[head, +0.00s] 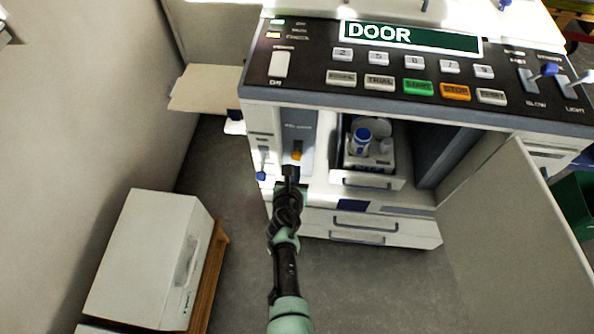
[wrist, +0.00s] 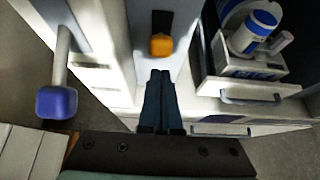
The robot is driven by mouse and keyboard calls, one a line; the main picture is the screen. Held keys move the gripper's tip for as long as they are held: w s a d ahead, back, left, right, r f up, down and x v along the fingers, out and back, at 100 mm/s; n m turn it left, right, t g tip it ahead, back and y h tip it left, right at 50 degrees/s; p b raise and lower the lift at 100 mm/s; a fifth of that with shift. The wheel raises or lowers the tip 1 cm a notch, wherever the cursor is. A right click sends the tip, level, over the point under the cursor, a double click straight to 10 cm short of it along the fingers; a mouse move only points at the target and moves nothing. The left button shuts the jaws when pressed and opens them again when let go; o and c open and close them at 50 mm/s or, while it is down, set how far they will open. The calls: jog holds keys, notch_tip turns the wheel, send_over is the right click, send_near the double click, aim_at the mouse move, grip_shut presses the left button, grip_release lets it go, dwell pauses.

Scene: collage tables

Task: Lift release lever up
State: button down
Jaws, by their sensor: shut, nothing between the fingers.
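An orange-tipped lever (head: 297,156) sits in a dark slot on the grey-blue front panel of a copier-like machine, under a small label too blurred to read. In the wrist view its orange knob (wrist: 161,45) is just beyond my fingertips. My gripper (head: 288,169) is shut and empty, just below the knob, with a small gap in the wrist view. The closed fingers (wrist: 160,78) point at the panel beneath the knob. A second lever with a blue knob (wrist: 57,101) sticks out to the left of my gripper. The frames do not show which lever is named release.
The machine's display (head: 410,37) reads DOOR. Its large front door (head: 510,225) stands open at the right. A drawer (head: 368,181) holding blue-and-white bottles is pulled out just right of my gripper. A white box (head: 145,258) stands on the left. Grey floor is clear in front.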

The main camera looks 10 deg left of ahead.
jog(key=p+v, duration=0.7)
jog(key=v, duration=0.2)
jog(key=shift+s+p, duration=0.35)
jog(key=shift+s, duration=0.1)
